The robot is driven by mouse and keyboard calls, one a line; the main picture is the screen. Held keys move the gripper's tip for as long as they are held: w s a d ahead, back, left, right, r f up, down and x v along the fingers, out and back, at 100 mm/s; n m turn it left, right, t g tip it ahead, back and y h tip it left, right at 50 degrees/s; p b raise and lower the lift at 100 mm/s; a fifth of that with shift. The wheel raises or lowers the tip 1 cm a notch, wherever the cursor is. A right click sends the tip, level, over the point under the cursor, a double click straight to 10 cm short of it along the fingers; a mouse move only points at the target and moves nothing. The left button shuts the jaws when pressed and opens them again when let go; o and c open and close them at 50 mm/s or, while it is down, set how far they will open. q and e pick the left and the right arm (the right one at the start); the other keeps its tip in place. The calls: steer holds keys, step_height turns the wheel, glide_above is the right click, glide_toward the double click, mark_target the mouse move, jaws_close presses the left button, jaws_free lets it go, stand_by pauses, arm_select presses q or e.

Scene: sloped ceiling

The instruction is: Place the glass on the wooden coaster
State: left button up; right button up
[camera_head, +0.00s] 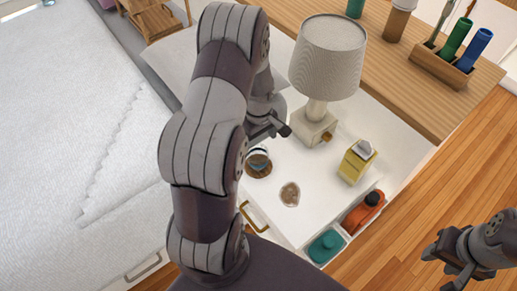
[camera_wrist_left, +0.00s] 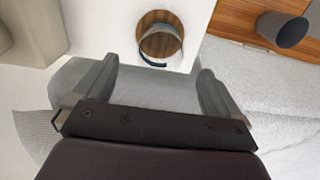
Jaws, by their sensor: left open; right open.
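The wooden coaster (camera_head: 260,175) is a round brown disc on the white nightstand, and it also shows in the left wrist view (camera_wrist_left: 158,17). The clear glass (camera_head: 257,157) with a dark band appears to stand on the coaster. In the left wrist view the glass (camera_wrist_left: 160,47) overlaps the coaster's lower part; whether its base is fully on it I cannot tell. My left gripper (camera_head: 282,131) is open and empty close by, the glass beyond its fingertips in the left wrist view (camera_wrist_left: 155,78). My right gripper (camera_head: 446,260) is open and empty over the floor at right.
A lamp (camera_head: 327,60) stands behind my left gripper. A small round dish-like object (camera_head: 290,194) and a yellow box (camera_head: 357,161) are on the nightstand. An open drawer (camera_head: 344,229) holds teal and orange items. A bed (camera_head: 75,150) is at left.

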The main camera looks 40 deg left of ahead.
arm_select(q)
steer(key=s+d+r+m+t, duration=0.1)
steer(key=s+d+r+m, duration=0.8)
steer(key=d+r+m, duration=0.3)
steer(key=d+m, duration=0.2)
steer(key=m, duration=0.1)
steer(key=shift+s+d+r, duration=0.2)
steer(key=shift+d, duration=0.1)
